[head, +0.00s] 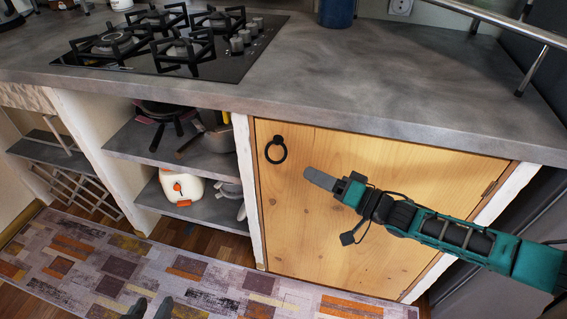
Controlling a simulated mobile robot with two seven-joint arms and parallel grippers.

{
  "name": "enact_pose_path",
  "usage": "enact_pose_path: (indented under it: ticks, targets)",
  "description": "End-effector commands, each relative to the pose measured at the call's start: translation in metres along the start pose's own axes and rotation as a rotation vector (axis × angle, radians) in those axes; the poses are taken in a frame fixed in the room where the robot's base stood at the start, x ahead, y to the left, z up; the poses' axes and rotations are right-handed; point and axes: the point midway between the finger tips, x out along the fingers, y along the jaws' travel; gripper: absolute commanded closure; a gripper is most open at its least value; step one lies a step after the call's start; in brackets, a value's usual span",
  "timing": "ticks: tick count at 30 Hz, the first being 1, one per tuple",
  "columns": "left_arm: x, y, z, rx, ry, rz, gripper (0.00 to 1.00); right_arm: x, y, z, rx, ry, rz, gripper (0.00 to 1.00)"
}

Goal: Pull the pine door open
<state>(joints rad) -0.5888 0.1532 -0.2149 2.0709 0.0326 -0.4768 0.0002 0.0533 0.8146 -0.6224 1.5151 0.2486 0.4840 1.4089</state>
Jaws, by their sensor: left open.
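The pine door (340,235) is closed in the right half of the head view, set in a white frame under the counter. Its black ring handle (276,150) hangs near the upper left corner. My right gripper (320,179) is in front of the door, to the right of the ring and slightly below it, apart from it in the picture. Its grey fingers are seen edge-on, so their gap is hidden. My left gripper (150,309) shows only its two dark fingertips at the bottom edge, spread apart and empty, over the rug and far from the door.
The grey counter (400,90) overhangs the door. A gas hob (180,45) and a blue container (337,12) stand on it. Left of the door are open shelves with pans and a white-orange appliance (180,186). A patterned rug (110,265) covers the floor before the cabinets.

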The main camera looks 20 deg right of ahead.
Motion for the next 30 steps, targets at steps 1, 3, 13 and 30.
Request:
enact_pose_path:
  ticks: [1,3,13,30]
  targets:
    - [0.002,0.0,0.004,-0.001,-0.002,0.001,0.57,0.013,0.0,0.0,0.0,0.003,-0.005,0.65]
    - [0.003,0.001,0.007,-0.002,-0.004,0.001,0.57,0.028,0.0,0.0,0.0,0.002,-0.004,0.65]
    - [0.007,0.001,0.015,-0.003,-0.007,0.002,0.57,0.077,0.001,0.001,0.001,0.0,0.0,0.65]
    - [0.008,0.001,0.016,-0.007,-0.007,0.001,0.57,0.085,0.0,0.0,0.0,-0.001,0.002,0.81]
